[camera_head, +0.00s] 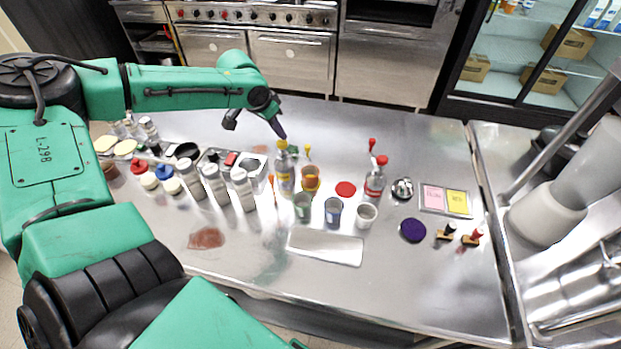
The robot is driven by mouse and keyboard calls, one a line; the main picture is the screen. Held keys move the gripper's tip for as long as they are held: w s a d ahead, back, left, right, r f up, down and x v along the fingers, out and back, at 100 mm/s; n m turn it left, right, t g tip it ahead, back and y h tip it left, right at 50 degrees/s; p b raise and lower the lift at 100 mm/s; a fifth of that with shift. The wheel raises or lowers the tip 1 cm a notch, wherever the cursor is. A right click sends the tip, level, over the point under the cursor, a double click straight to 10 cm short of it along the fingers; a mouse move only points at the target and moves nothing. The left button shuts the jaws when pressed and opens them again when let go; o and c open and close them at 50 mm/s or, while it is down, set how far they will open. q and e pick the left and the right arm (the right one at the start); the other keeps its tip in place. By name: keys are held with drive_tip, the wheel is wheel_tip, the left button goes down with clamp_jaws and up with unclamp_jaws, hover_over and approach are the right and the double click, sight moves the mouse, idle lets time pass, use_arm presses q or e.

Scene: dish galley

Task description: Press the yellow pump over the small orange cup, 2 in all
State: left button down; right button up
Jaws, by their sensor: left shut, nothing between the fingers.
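The bottle with the yellow pump (282,148) stands near the middle of the steel counter; its body (285,182) is pale with a yellowish label. The small orange cup (311,184) stands just right of it. My left gripper (281,133) is shut and empty, pointing down, with its dark tips directly above the pump head in the picture. I cannot tell whether the tips touch the pump. What is in the cup cannot be made out. My right gripper is not in view.
A green cup (302,207), a blue cup (333,212) and a white cup (366,216) stand in front. A red-topped pump bottle (375,184) is to the right. Several white-grey bottles stand left.

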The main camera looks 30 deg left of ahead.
use_arm(q)
drive_tip(key=shift+s+f+b, duration=0.1)
drive_tip(key=shift+f+b, duration=0.75)
drive_tip(key=shift+f, duration=0.4)
drive_tip(key=shift+r, duration=0.1)
drive_tip(key=shift+r+p, duration=0.65)
drive_tip(key=shift+p, duration=0.1)
drive_tip(key=shift+r+p, duration=0.45)
drive_tip(key=shift+r, duration=0.2)
wheel_tip(320, 180, up, 6)
drive_tip(key=p, duration=0.5)
